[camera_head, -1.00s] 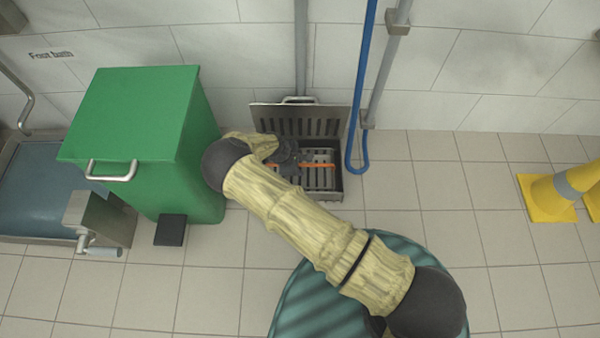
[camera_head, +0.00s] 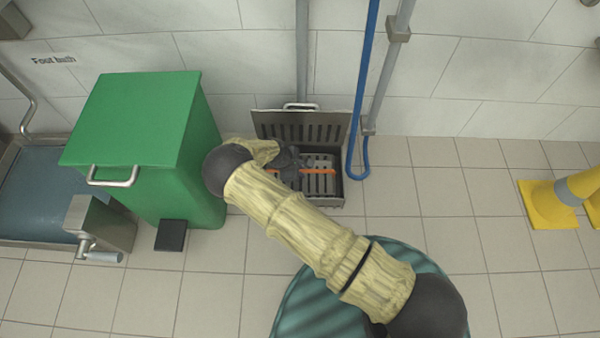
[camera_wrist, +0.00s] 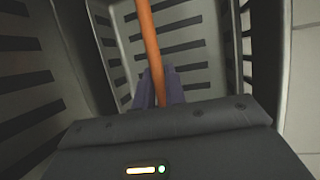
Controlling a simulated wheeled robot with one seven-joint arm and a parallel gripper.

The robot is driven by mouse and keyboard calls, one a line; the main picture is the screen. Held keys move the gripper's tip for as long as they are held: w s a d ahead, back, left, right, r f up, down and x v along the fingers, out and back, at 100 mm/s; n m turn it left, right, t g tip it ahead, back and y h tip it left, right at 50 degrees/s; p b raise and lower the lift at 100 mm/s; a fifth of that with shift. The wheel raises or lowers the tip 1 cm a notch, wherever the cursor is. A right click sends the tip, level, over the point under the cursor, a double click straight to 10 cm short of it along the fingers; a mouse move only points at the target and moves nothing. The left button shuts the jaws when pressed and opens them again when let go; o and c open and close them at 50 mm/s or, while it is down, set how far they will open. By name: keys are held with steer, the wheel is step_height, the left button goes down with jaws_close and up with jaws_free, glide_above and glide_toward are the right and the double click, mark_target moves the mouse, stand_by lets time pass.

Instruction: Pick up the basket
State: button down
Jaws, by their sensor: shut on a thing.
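The basket (camera_head: 321,184) is a grey slotted metal box with an orange bar handle (camera_head: 318,171) across its top. It sits inside an open floor drain box at the foot of the wall. My gripper (camera_head: 292,166) is over the basket's left part, shut on the orange handle. In the wrist view, the handle (camera_wrist: 148,40) runs down between the dark fingers (camera_wrist: 160,88), and the basket's slotted walls (camera_wrist: 185,45) surround it. The fingertips are partly hidden by the gripper body. I cannot tell whether the basket is clear of the drain floor.
A slotted drain lid (camera_head: 300,125) stands open behind the basket. A green pedal bin (camera_head: 150,140) stands close to the left, with a blue hose (camera_head: 361,90) and a pipe on the right. A yellow cone (camera_head: 550,203) is at far right. The tiled floor between is clear.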

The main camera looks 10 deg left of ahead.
steer(key=shift+s+r+p, duration=0.2)
steer(key=shift+r+p, duration=0.55)
steer(key=shift+p, duration=0.25)
step_height(320, 180, up, 10)
steer(key=p, duration=0.6)
steer(key=s+d+p, duration=0.2)
steer(key=s+p, duration=0.2)
steer(key=s, duration=0.5)
steer(key=s+d+p, duration=0.2)
steer(key=s+p, duration=0.2)
steer(key=s, duration=0.6)
steer(key=shift+d, duration=0.3)
steer(key=shift+s, duration=0.1)
